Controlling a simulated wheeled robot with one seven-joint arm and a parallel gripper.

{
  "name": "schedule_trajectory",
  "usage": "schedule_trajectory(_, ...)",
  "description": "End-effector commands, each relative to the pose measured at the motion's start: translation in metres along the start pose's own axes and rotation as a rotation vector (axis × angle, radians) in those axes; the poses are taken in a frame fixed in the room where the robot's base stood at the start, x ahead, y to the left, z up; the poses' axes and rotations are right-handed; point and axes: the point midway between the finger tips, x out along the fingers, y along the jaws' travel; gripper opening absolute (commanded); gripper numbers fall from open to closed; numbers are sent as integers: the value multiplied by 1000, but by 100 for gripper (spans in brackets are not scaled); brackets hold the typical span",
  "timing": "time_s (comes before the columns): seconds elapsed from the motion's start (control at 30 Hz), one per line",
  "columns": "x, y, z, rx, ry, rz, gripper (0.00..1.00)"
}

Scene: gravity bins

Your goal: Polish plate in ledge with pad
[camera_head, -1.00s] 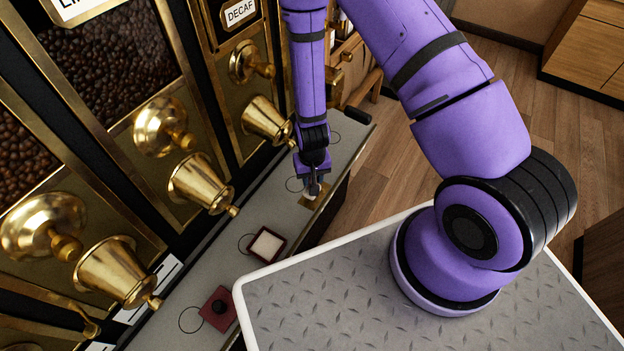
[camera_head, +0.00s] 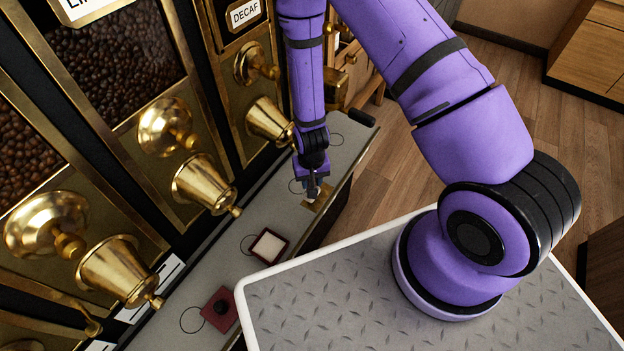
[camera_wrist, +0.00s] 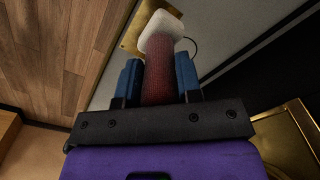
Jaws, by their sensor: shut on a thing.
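The brass plate (camera_head: 319,205) is set in the grey ledge (camera_head: 262,212) near its front edge, and its corner shows in the wrist view (camera_wrist: 131,41). My gripper (camera_head: 312,186) is over the plate, pointing down. In the wrist view its blue fingers (camera_wrist: 159,82) are shut on the dark red handle of the pad (camera_wrist: 163,45). The pad's white end is at the plate, covering part of it. I cannot tell whether it touches the plate or hovers just above it.
Wooden floor (camera_head: 385,165) lies beyond the front edge.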

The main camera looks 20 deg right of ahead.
Motion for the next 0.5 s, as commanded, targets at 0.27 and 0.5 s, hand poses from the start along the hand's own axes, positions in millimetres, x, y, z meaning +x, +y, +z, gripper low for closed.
schedule_trajectory(0.27,19,0,1,0,-3,1,0)
schedule_trajectory(0.5,44,0,1,0,-3,0,0)
